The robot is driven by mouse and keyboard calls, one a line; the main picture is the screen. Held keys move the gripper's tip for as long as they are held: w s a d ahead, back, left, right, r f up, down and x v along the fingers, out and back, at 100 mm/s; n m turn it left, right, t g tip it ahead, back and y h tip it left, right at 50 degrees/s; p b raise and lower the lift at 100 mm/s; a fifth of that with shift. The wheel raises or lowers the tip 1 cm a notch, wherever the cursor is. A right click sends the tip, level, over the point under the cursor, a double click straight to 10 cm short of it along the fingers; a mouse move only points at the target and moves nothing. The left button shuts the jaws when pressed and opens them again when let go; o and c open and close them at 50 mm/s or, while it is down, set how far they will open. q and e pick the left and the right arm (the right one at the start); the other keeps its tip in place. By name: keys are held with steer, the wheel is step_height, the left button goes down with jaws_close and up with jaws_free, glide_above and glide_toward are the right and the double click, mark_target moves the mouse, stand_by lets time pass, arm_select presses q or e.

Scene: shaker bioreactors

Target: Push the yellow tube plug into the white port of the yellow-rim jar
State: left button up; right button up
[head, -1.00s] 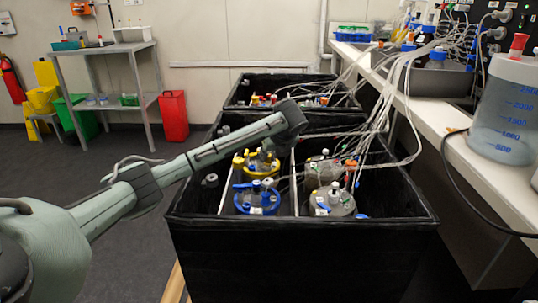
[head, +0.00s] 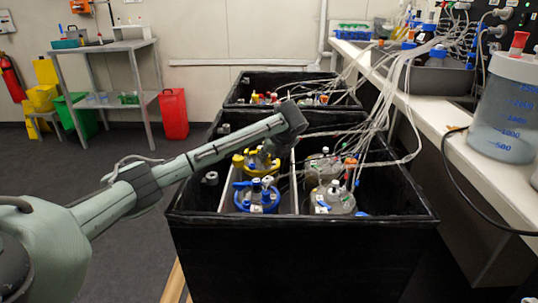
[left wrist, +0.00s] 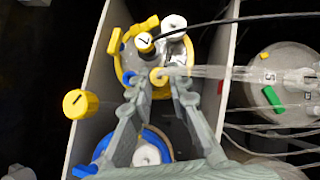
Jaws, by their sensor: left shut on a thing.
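The yellow-rim jar (head: 241,163) stands in the black box, behind a blue-rim jar (head: 257,207). In the left wrist view the yellow rim (left wrist: 124,71) surrounds a lid with a yellow-sided numbered cap (left wrist: 145,43) and a white upright fitting (left wrist: 174,28); I cannot tell whether this fitting is the white port. My left gripper (left wrist: 160,83) is over the near side of this jar, its fingertips closed around the yellow tube plug (left wrist: 158,77). Clear tubing runs right from there. The plug's lower end and any contact with a port are hidden. My right gripper is out of view.
Jars with several tubes (head: 326,168) stand right of a pale divider (left wrist: 220,50). A yellow knob (left wrist: 80,103) is left of the jar. The box wall (head: 300,250) surrounds the jars. Tubes (head: 395,100) hang from the bench (head: 440,115).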

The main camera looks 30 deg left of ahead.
arm_select(q)
steer(key=shift+f, duration=0.15)
steer(key=o, duration=0.9)
steer(key=shift+c, duration=0.2)
steer(key=v, duration=1.2)
